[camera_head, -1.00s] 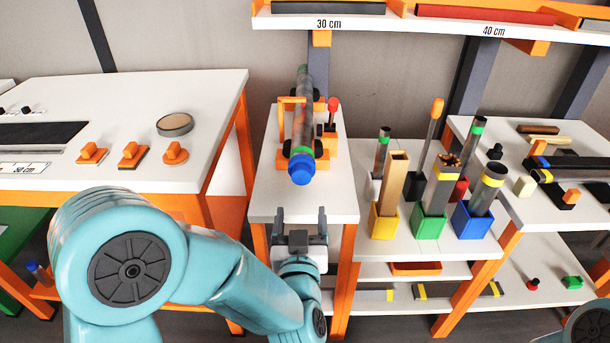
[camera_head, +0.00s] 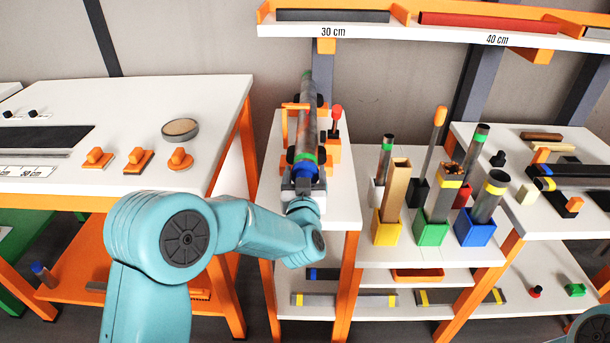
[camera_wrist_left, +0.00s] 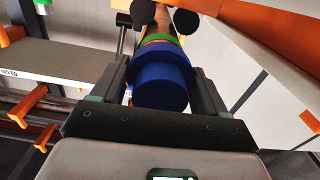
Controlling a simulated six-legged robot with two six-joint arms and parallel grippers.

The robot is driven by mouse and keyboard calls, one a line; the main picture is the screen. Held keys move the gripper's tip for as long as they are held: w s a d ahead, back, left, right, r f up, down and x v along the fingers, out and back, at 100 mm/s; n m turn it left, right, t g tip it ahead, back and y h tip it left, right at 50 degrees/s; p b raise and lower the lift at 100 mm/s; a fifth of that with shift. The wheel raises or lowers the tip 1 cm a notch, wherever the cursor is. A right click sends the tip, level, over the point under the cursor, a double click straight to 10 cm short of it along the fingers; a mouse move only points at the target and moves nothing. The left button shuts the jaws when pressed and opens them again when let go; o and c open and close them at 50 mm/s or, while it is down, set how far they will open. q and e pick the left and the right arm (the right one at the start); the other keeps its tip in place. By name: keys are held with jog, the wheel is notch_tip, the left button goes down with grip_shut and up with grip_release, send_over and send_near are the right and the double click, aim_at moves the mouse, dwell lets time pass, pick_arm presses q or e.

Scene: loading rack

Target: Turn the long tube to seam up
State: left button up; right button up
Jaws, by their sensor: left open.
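The long tube (camera_head: 307,118) lies on an orange stand with dark rollers on the narrow white table, pointing away from me. It is grey-brown, with a green band and a blue cap at its near end. My left gripper (camera_head: 303,178) is at that near end. In the left wrist view the blue cap (camera_wrist_left: 161,88) sits between the two open fingers of the left gripper (camera_wrist_left: 160,92), with the green band and rollers beyond it. I cannot tell whether the fingers touch the cap. No seam can be made out. My right gripper is not in view.
A red-knobbed lever (camera_head: 336,115) stands right of the tube. Yellow, green and blue holders (camera_head: 431,231) with upright pieces stand on the right-hand shelf. A white table (camera_head: 60,95) with orange clamps is at left. A labelled rack (camera_head: 410,28) runs above.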

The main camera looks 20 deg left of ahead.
pick_arm(q)
jog(key=c, duration=0.8)
jog(key=shift+f, duration=0.1)
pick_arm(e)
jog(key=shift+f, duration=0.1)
